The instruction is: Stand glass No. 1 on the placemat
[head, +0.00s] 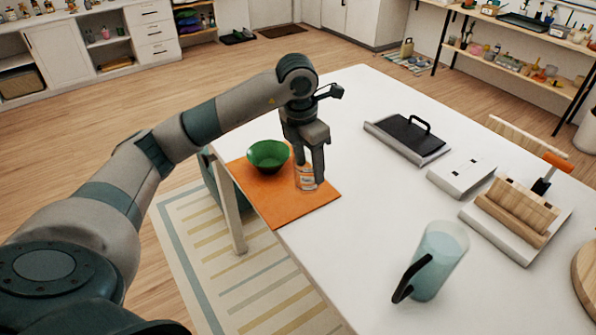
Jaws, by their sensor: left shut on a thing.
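The orange placemat (285,210) lies at the left edge of the white table. A clear glass (305,180) with a small label is upright over the right part of the placemat. The label is too small to read, so I cannot tell its number. My left gripper (311,180) points down and is shut on the glass, its fingers hiding part of it. The base of the glass appears at the mat's surface; I cannot tell if it touches. A green bowl (268,155) stands on the back left of the placemat. My right gripper is not in view.
A pitcher (438,262) with a black handle stands near the front of the table (350,240). A grey tray with a black handled plate (408,138), a white box (461,177) and a wooden rack (515,212) stand at the right. The table's middle is clear.

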